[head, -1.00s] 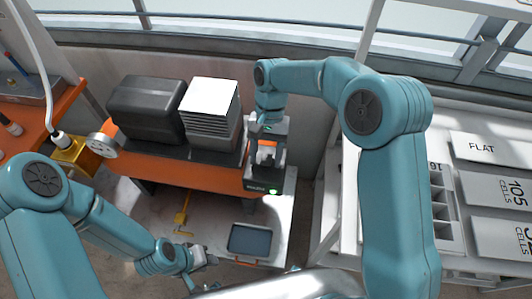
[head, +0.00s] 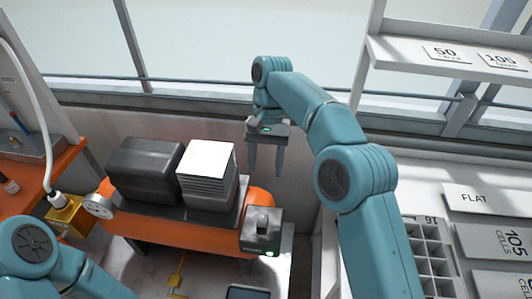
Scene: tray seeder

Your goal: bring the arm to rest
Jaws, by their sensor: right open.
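My right arm (head: 355,190) comes in from the lower right and reaches up and to the left. My right gripper (head: 265,172) points down with its two fingers apart and nothing between them. It hangs in the air above a grey device with a green light (head: 261,232) at the right end of the orange machine (head: 185,233). The gripper looks clear of the device. My left arm (head: 40,255) shows at the lower left. Its gripper is outside the picture.
A black box (head: 145,170) and a stack of white-topped trays (head: 207,175) stand on the machine. A gauge (head: 98,206) on a brass fitting is at its left. A shelf with labelled plates (head: 485,240) and a cell tray (head: 425,240) is at the right. A window rail runs behind.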

